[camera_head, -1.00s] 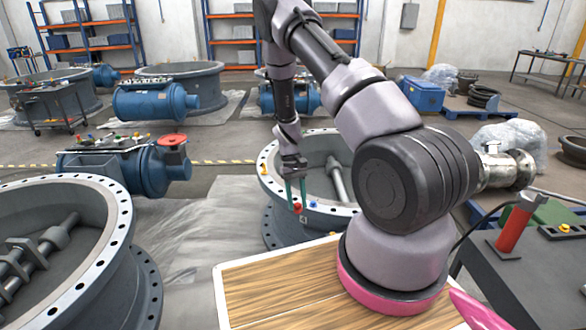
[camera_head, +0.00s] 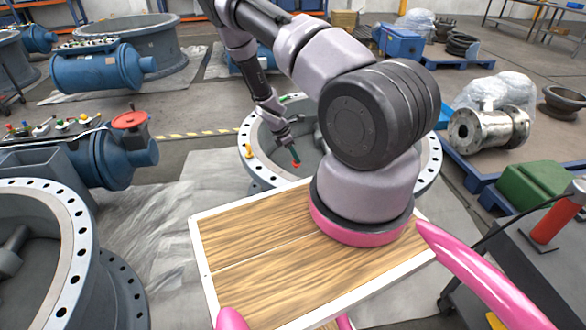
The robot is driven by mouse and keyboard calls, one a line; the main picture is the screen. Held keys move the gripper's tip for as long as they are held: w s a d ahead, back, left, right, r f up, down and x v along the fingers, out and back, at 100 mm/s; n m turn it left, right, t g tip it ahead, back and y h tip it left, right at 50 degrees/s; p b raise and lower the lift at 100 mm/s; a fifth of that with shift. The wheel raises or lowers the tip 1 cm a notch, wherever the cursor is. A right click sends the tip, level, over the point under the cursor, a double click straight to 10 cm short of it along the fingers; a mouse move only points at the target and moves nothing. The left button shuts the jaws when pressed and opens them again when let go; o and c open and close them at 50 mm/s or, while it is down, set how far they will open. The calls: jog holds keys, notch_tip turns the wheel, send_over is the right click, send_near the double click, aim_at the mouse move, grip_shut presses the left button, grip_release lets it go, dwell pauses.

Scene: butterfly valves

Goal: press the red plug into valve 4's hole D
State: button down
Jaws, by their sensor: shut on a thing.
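My gripper (camera_head: 294,156) hangs at the end of my arm in the upper middle of the head view. Its greenish fingers are shut on the small red plug (camera_head: 296,165), which shows at their tips. In the picture the plug lies against the inside of the round grey valve (camera_head: 256,166), close to its near left rim. I cannot tell its height or whether it touches the valve. A light flange ring with holes runs round the valve top. No number or hole letter is readable, and my arm covers part of the ring.
A yellow piece (camera_head: 249,151) sits on the valve's left rim. A wooden board with white edges (camera_head: 250,240) lies in front. Another large flanged valve (camera_head: 70,250) stands at left, with a blue valve body (camera_head: 125,160) behind it. A grey cart (camera_head: 530,260) is at right.

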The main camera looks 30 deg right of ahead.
notch_tip(320, 180, down, 13)
jog(key=w+n+t+y, duration=0.1)
jog(key=n+t+y, duration=0.3)
jog(key=n, duration=1.5)
jog(key=shift+w+f+t+y, duration=0.15)
jog(key=shift+w+t+y, duration=0.15)
jog(key=shift+t, duration=0.3)
jog(key=shift+a+f, duration=0.1)
jog(key=shift+f, duration=0.3)
dwell(1.4)
jog(key=shift+f, duration=0.3)
jog(key=shift+c, duration=0.3)
grip_release()
jog(key=shift+r, duration=3)
